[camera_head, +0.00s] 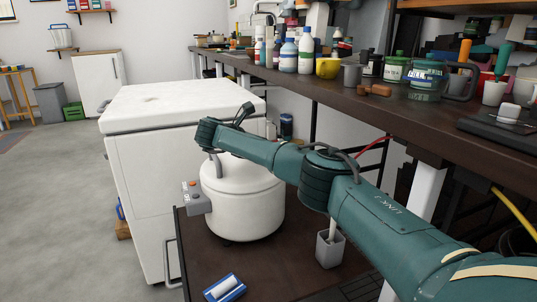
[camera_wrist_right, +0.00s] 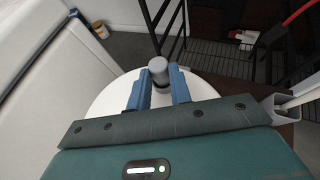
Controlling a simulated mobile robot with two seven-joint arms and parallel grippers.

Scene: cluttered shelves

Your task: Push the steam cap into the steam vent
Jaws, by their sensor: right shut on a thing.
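A white round cooker (camera_head: 242,198) with a grey control box (camera_head: 195,198) on its side stands on a low dark table. My right arm reaches over it from the right in the head view. In the right wrist view, the blue fingers of my right gripper (camera_wrist_right: 158,94) are closed around a grey cylindrical steam cap (camera_wrist_right: 158,68) above the cooker's white top (camera_wrist_right: 104,100). The steam vent cannot be made out, and I cannot tell whether the cap touches the lid. My left gripper is not in view.
A white chest (camera_head: 165,103) stands left of the cooker. A long dark shelf (camera_head: 330,92) crowded with bottles and mugs runs behind my right arm. A grey square holder (camera_head: 330,248) and a blue-and-white item (camera_head: 224,288) are on the low table (camera_head: 265,278).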

